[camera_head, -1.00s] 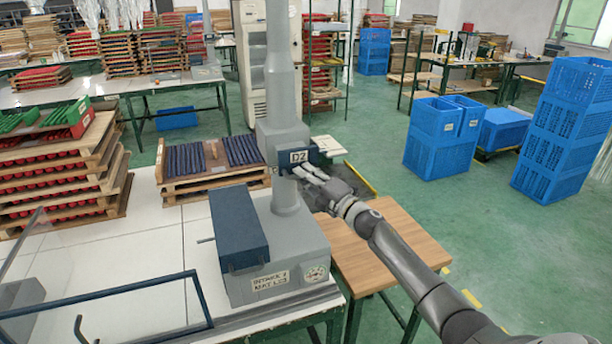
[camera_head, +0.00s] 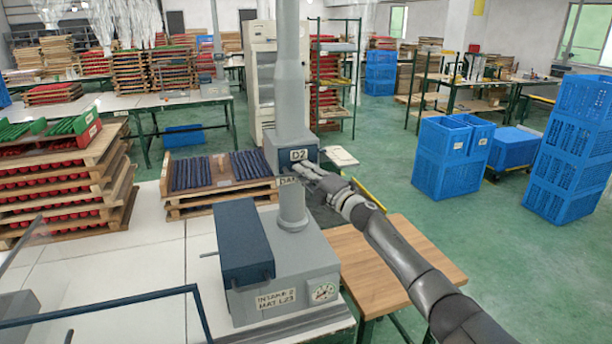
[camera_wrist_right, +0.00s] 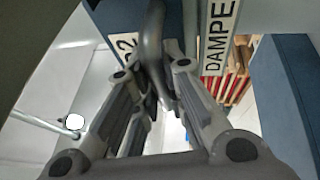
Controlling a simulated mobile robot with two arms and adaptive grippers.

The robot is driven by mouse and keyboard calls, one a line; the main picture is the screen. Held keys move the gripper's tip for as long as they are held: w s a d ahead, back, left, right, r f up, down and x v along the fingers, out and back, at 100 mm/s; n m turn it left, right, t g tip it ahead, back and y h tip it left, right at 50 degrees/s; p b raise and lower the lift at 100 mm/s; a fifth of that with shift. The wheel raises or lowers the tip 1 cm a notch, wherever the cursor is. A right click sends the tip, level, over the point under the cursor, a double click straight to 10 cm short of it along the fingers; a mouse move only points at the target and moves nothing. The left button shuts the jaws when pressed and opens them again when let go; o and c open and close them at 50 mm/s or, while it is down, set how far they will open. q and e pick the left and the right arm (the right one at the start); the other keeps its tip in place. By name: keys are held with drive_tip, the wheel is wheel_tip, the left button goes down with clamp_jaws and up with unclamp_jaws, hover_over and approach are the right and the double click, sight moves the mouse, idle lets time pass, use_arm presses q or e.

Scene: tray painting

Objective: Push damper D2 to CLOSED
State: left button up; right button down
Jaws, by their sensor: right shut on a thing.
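Damper D2's housing (camera_head: 291,148) is a grey box on the vertical duct, with a white "D2" label on a dark blue face. My right gripper (camera_head: 312,172) is at the lower right of this face. In the right wrist view its fingers (camera_wrist_right: 160,75) close around a grey curved handle (camera_wrist_right: 151,45), beside blue plates with "D2" and "DAMPE" lettering. The handle's contact points are partly hidden by the fingers. In the head view the handle is hidden behind the gripper, and I cannot read the damper's position. My left gripper is not in view.
Below the duct is a grey intake unit (camera_head: 290,262) labelled "INTAKE 2" with a gauge and a dark blue box (camera_head: 243,240). A wooden table (camera_head: 395,262) lies under my right arm. A pallet of dark strips (camera_head: 218,182) stands left of the duct. Blue crates (camera_head: 443,158) stand right.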

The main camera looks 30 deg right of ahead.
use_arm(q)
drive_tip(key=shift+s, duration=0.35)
use_arm(e)
drive_tip(key=c, duration=1.5)
unclamp_jaws()
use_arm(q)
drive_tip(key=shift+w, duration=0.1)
use_arm(e)
drive_tip(key=shift+d+f, duration=0.1)
drive_tip(key=shift+s+f, duration=0.15)
drive_tip(key=shift+s, duration=0.15)
drive_tip(key=v, duration=1.1)
drive_tip(key=shift+s, duration=0.15)
